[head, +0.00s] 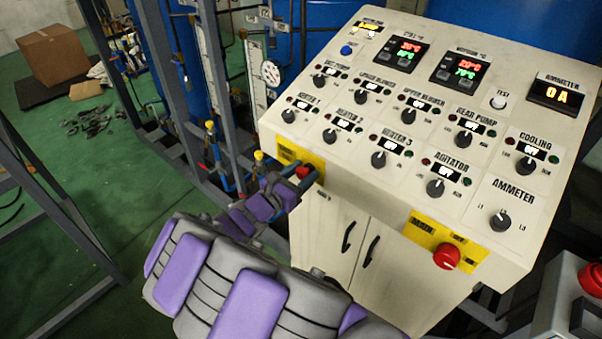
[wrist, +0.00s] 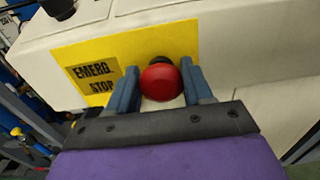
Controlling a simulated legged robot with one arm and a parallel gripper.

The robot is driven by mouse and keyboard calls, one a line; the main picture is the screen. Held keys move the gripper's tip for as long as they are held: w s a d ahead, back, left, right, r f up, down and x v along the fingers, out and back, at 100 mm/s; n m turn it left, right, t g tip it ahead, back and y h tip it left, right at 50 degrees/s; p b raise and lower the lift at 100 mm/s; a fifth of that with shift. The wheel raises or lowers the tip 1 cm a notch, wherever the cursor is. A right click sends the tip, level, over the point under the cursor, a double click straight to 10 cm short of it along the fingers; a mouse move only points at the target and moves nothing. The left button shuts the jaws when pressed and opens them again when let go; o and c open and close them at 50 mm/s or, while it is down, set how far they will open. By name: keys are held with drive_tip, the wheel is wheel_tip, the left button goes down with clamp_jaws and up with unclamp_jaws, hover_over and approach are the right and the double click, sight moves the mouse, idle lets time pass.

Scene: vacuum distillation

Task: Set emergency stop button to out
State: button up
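The emergency stop button (wrist: 161,80) is a round red knob on a yellow plate (wrist: 90,72) marked EMERG STOP. In the head view the same button (head: 303,171) shows at the left end of the panel's front face. My gripper (head: 300,183) is at this button, with its blue-grey fingers pointing at the panel. In the wrist view my gripper (wrist: 160,85) has one finger on each side of the red knob, very close to it. I cannot tell whether the fingers press on the knob. How far out the knob stands is unclear.
A second red button (head: 447,256) on a yellow plate sits at the right of the front face. The sloped panel (head: 290,146) carries several black knobs and displays. Cabinet doors (head: 340,238) are below. Metal frame posts (head: 192,70) and pipes stand left.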

clamp_jaws()
drive_tip(key=shift+s+a+r+p, duration=0.2)
drive_tip(key=shift+s+a+p, duration=0.35)
drive_tip(key=shift+p, duration=0.5)
drive_tip(key=shift+f, duration=0.2)
drive_tip(key=shift+o, duration=0.3)
unclamp_jaws()
drive_tip(key=o, duration=0.3)
drive_tip(key=shift+s+a, duration=0.15)
drive_tip(key=shift+s, duration=0.05)
drive_tip(key=shift+o, duration=0.8)
drive_tip(key=shift+a, duration=0.1)
